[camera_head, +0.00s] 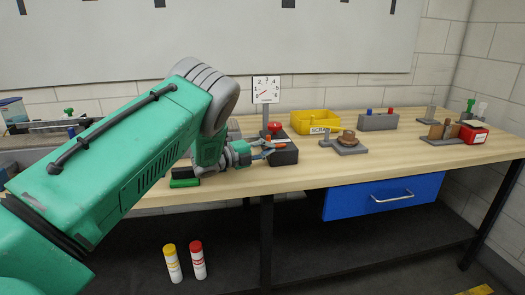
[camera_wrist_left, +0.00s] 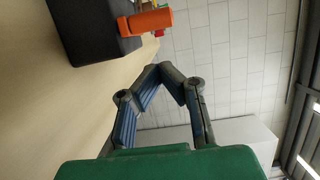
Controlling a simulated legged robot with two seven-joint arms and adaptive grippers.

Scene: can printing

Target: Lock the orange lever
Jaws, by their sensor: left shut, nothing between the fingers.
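The orange lever (camera_head: 277,141) is at the dark box (camera_head: 286,156) on the workbench. In the left wrist view the lever (camera_wrist_left: 150,22) sticks out from the side of the dark box (camera_wrist_left: 88,30), near the top of the picture. My left gripper (camera_head: 266,151) is right in front of the box, close to the lever. In its wrist view the fingers (camera_wrist_left: 160,72) are shut with nothing between them, and the lever lies beyond the tips, apart from them in the picture. My right gripper is in neither view.
A red knob (camera_head: 275,127) and a dial (camera_head: 266,90) on a post stand just behind the box. A yellow bin (camera_head: 315,121) and a fixture with a brown round part (camera_head: 348,137) are to the right. A green-and-black block (camera_head: 184,183) lies left near the front edge.

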